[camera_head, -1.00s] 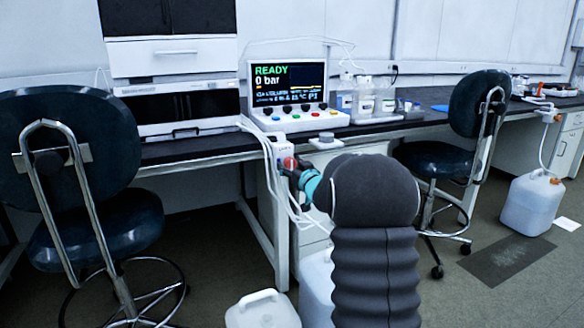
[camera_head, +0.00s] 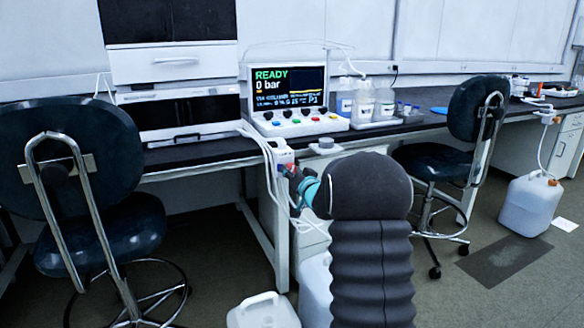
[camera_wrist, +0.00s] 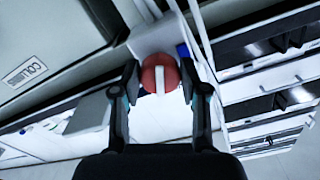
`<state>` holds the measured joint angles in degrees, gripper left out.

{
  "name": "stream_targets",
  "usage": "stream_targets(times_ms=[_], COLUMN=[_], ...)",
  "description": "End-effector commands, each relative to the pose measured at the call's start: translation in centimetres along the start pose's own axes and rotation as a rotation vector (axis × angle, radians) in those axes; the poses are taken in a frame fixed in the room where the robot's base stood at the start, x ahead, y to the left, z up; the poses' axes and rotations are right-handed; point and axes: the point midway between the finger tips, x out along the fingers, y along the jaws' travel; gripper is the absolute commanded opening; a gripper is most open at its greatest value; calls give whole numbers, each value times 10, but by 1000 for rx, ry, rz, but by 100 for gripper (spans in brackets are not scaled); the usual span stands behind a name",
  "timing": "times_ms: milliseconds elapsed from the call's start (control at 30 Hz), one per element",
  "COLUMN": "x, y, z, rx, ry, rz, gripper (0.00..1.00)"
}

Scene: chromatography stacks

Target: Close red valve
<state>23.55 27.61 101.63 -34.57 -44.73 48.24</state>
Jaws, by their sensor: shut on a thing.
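The red valve (camera_wrist: 149,77) is a round red knob with a white bar across it. In the wrist view it sits between the two fingertips of my gripper (camera_wrist: 160,72), and the bar runs nearly upright in the picture. The fingers are shut on the knob's sides. In the head view my gripper (camera_head: 291,172) is at the white valve housing (camera_head: 282,154) on the bench's front edge. My gripper and wrist hide most of the knob there.
White tubes (camera_head: 262,140) run over the bench edge beside the valve. The instrument screen (camera_head: 288,87) reads READY and 0 bar. Chairs stand left (camera_head: 92,210) and right (camera_head: 440,165). A white jug (camera_head: 262,312) is on the floor below.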

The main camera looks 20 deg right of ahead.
Motion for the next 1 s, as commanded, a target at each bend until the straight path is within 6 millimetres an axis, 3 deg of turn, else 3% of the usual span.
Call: stream_targets(times_ms=[1000], x=[0], y=[-2], z=[-2], rx=[943], ry=[1], rz=[0], gripper=[8])
